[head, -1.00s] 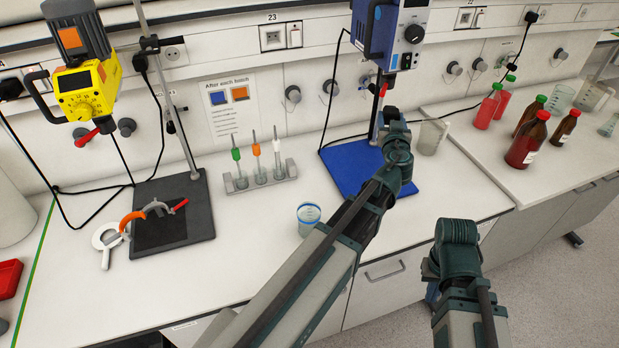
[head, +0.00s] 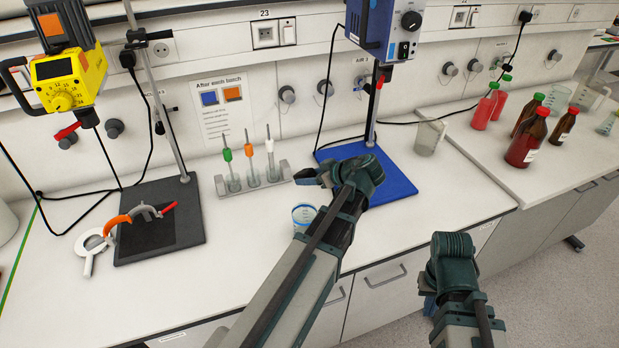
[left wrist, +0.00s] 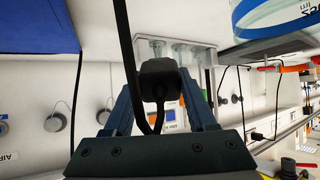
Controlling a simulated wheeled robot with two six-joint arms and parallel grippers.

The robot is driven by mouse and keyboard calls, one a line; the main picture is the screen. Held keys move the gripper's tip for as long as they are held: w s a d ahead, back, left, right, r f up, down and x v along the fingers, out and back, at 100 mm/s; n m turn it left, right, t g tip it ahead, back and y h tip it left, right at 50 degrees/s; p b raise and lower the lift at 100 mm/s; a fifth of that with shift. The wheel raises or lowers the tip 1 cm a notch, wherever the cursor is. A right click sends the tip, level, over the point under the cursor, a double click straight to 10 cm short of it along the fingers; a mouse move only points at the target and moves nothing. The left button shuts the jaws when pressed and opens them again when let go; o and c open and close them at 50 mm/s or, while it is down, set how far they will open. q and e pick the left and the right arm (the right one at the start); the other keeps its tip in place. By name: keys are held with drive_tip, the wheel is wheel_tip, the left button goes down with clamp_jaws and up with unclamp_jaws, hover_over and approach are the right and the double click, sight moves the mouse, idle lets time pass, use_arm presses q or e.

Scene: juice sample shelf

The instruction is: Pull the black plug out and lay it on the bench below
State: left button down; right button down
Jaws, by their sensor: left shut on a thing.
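My left gripper (head: 308,174) is above the bench (head: 262,208), between the blue stand base and the small rack. In the left wrist view the black plug (left wrist: 158,78) sits between its two fingers, with the gripper shut on it. A black cord hangs from the plug toward the palm. In the head view the held plug is not clear. Another black plug (head: 128,60) sits at the wall socket beside the yellow stirrer. My right gripper (head: 430,303) is low at the bench front, mostly hidden by its own arm, so its opening does not show.
The blue stirrer (head: 390,25) stands over its blue base (head: 392,186), right of my left gripper. A rack (head: 270,178) with orange, green and white tools and a beaker (head: 304,215) are close by. The bench front left of the beaker is clear.

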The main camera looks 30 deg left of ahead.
use_arm(q)
drive_tip(key=shift+f+b, duration=3.2)
drive_tip(key=shift+f, duration=0.1)
drive_tip(key=shift+c, duration=0.6)
unclamp_jaws()
drive_tip(key=shift+r, duration=0.1)
drive_tip(key=p+v, duration=0.7)
drive_tip(key=v, duration=0.6)
drive_tip(key=shift+d+r+p, duration=0.25)
drive_tip(key=shift+d+p, duration=0.05)
drive_tip(key=shift+p, duration=0.1)
